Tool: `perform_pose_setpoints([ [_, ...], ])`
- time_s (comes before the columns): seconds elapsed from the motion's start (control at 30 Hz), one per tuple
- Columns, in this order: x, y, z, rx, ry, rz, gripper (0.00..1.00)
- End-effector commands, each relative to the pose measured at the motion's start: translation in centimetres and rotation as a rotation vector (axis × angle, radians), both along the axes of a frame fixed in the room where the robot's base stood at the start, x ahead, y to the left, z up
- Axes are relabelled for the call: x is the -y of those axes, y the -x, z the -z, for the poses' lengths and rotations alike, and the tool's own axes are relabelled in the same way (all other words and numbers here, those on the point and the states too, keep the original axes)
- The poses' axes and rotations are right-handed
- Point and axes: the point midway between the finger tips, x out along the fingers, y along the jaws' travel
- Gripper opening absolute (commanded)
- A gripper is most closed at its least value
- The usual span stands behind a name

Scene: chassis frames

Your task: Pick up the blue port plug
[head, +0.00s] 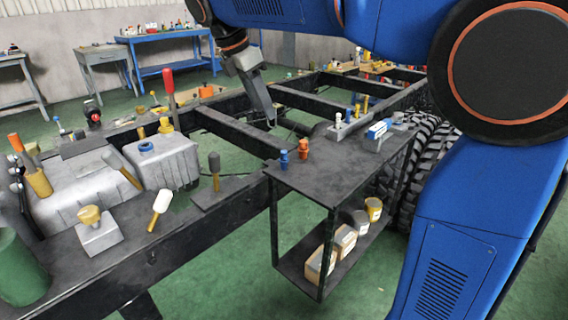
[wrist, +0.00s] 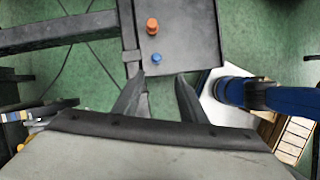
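The blue port plug (head: 284,159) stands upright on the dark top of the cart (head: 345,172), near its left corner. It also shows in the wrist view (wrist: 157,58) as a small blue disc just beyond my fingertips, roughly midway between their lines. An orange plug (head: 304,148) stands close beside it, and also shows in the wrist view (wrist: 152,26). My gripper (wrist: 161,77) has its two dark fingers spread, with nothing between them. In the head view my gripper (head: 268,116) hangs up and left of the plug, over the chassis frame, apart from it.
A blue-and-white box (head: 377,130) and a small grey block with fittings (head: 348,127) stand toward the cart's far end. The black chassis rail (head: 232,130) runs along the cart's left side. Several containers sit on the lower shelf. The cart top right of the plugs is clear.

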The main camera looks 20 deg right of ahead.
Motion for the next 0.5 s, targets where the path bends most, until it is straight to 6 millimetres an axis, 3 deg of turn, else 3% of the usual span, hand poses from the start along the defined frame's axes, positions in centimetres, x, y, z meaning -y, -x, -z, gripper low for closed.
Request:
perform_pose_setpoints([
  [0.17,0.4,-0.3,1.2,-0.008,0.006,-0.01,0.38],
  [0.5,2.6,-0.9,6.7,-0.007,0.005,-0.009,0.38],
])
